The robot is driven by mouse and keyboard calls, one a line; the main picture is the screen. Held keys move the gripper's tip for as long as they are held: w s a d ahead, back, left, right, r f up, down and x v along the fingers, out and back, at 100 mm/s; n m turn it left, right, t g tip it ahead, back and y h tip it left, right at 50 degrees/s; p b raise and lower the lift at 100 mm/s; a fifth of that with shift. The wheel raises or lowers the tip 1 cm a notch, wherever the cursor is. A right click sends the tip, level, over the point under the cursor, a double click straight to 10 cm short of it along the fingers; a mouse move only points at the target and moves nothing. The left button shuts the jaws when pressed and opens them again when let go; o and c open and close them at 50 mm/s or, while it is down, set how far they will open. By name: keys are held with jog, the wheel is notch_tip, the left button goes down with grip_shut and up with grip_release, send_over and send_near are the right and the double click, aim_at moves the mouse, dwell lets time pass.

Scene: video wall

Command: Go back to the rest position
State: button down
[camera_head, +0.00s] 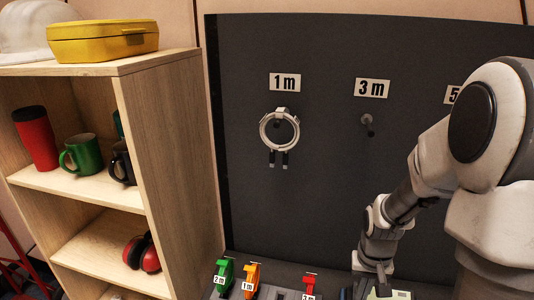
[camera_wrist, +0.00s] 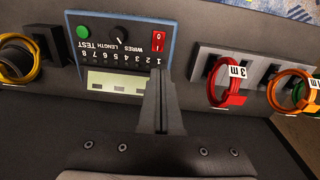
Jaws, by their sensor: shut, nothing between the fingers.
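My gripper (camera_wrist: 160,95) is shut and empty in the wrist view, its fingers together and pointing at the tester box (camera_wrist: 180,20). The fingertips show just below the red rocker switch (camera_wrist: 158,41); I cannot tell whether they touch the box. The tester also has a green button (camera_wrist: 82,32), a black knob (camera_wrist: 120,35), a row of numbers and a pale display (camera_wrist: 105,83). In the head view my arm reaches down at the right, with my gripper (camera_head: 381,284) low over the tester at the bottom edge, partly cut off.
A rack with a red 3 m cable (camera_wrist: 228,98) and an orange cable (camera_wrist: 285,90) stands beside the tester. A dark board (camera_head: 325,200) rises behind, with a white coiled cable (camera_head: 266,132) on its 1 m hook. A wooden shelf (camera_head: 170,130) stands left.

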jog(key=s+a+r+n+t, duration=0.1)
jog(key=s+a+r, duration=0.2)
jog(key=r, duration=0.5)
jog(key=s+a+r+n+t+p, duration=0.1)
jog(key=s+a+r+t, duration=0.1)
jog(key=s+r, duration=0.3)
jog(key=s+a+r+t, duration=0.2)
jog(key=s+a+r, duration=0.2)
jog(key=r, duration=0.6)
jog(key=shift+s+a+r+n+p, duration=0.25)
jog(key=shift+a+r+n+p, duration=0.05)
jog(key=shift+a+n+p, duration=0.1)
jog(key=shift+d, duration=0.1)
